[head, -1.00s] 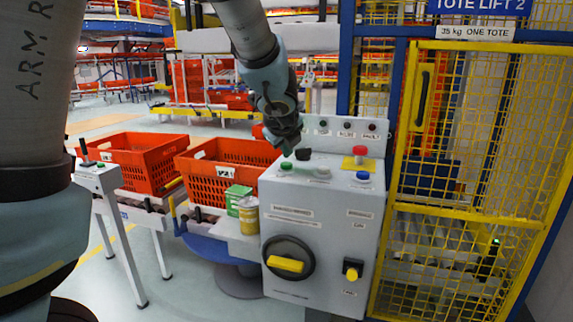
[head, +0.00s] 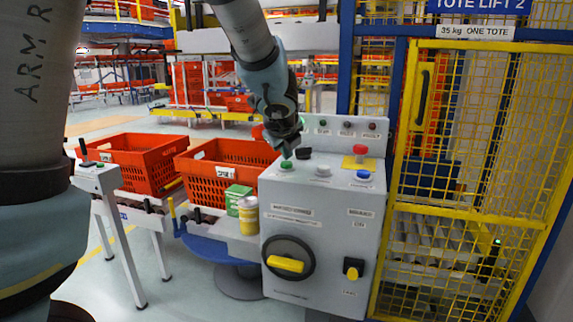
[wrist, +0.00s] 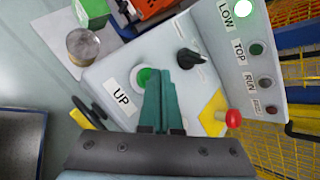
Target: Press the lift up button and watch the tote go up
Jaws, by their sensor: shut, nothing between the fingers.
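The green button (head: 286,165) sits on the sloped top of the grey control box (head: 320,230). In the wrist view the green button (wrist: 144,77) has a label reading UP beside it. My gripper (head: 287,155) points down just over this button, its teal fingers (wrist: 159,72) shut and empty. The fingers overlap the button's right edge in the wrist view; I cannot tell whether they touch it. The lamp by the LOW label (wrist: 243,8) is lit bright. The tote lift (head: 470,150) stands right of the box behind yellow mesh; I cannot make out a tote inside.
A white button (head: 323,171), a blue button (head: 363,174), a black knob (head: 303,153) and a red stop button (head: 360,150) share the box top. Two orange totes (head: 226,188) (head: 120,172) stand on the left conveyor. A yellow can (head: 248,217) and green box (head: 236,194) stand beside the control box.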

